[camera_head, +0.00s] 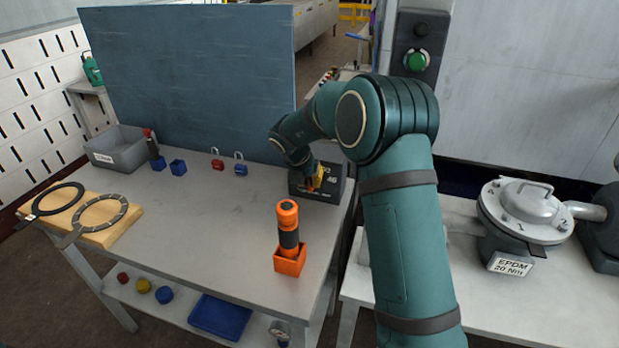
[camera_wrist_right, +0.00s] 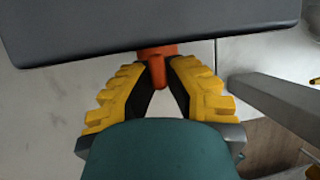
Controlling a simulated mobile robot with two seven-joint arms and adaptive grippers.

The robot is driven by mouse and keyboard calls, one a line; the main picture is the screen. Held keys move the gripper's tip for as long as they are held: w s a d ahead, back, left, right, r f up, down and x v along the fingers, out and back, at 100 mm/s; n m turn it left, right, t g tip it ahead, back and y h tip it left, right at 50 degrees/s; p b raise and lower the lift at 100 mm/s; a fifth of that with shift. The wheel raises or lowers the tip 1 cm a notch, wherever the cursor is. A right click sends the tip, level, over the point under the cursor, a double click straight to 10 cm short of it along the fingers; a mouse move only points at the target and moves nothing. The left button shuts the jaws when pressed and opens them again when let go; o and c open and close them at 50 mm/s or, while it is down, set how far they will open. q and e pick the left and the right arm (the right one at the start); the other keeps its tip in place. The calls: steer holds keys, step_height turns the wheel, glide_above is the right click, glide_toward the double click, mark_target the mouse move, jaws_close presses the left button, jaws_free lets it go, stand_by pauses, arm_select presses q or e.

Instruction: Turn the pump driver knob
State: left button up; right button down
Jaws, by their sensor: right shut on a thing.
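The pump driver is a dark grey box (camera_head: 325,188) with white markings, at the right back part of the table. In the right wrist view its dark body (camera_wrist_right: 150,28) fills the top. Its orange-red knob (camera_wrist_right: 157,62) sticks out of the box toward my right gripper (camera_wrist_right: 158,82). The yellow, black-padded fingers are closed around the knob, one on each side. In the head view my right gripper (camera_head: 314,180) is at the face of the box, and the knob is mostly hidden there. My left gripper is not in view.
An orange-and-black tool (camera_head: 288,230) stands in an orange holder (camera_head: 290,262) at the table's right front. Red and blue padlocks (camera_head: 240,168), a grey bin (camera_head: 117,152) and rings on a wooden board (camera_head: 98,240) lie further left. A pump (camera_head: 525,210) stands on the right bench. The table's middle is clear.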

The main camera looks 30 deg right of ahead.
steer(key=g+h+p, duration=0.1)
steer(key=p, duration=0.2)
steer(key=shift+a+r+p, duration=0.1)
steer(key=shift+a+p, duration=0.1)
steer(key=shift+p, duration=0.15)
steer(key=g+h+p, duration=0.2)
steer(key=p, duration=0.1)
steer(key=n+g+p, duration=0.1)
steer(key=p, duration=0.1)
steer(key=shift+w+a+f+h, duration=0.2)
steer(key=shift+w+f+h, duration=0.1)
steer(key=shift+f+h, duration=0.1)
steer(key=shift+w+f+n+g+h, duration=0.1)
steer(key=shift+f+n+g+h, duration=0.15)
steer(key=shift+g+h, duration=0.35)
steer(key=shift+w+a+f+n+g+h+b, duration=0.15)
steer(key=shift+f+n+g+h+b, duration=0.2)
steer(key=shift+g+h+b, duration=0.55)
steer(key=g+h+b, duration=0.1)
steer(key=h+b, duration=0.1)
steer(key=shift+f+n+b, duration=0.2)
steer(key=shift+n+b, duration=0.1)
steer(key=shift+n, duration=0.1)
steer(key=shift+r+n+g+h+b, duration=0.1)
steer(key=shift+n+g+h+b, duration=0.2)
steer(key=shift+g+h+b, duration=0.4)
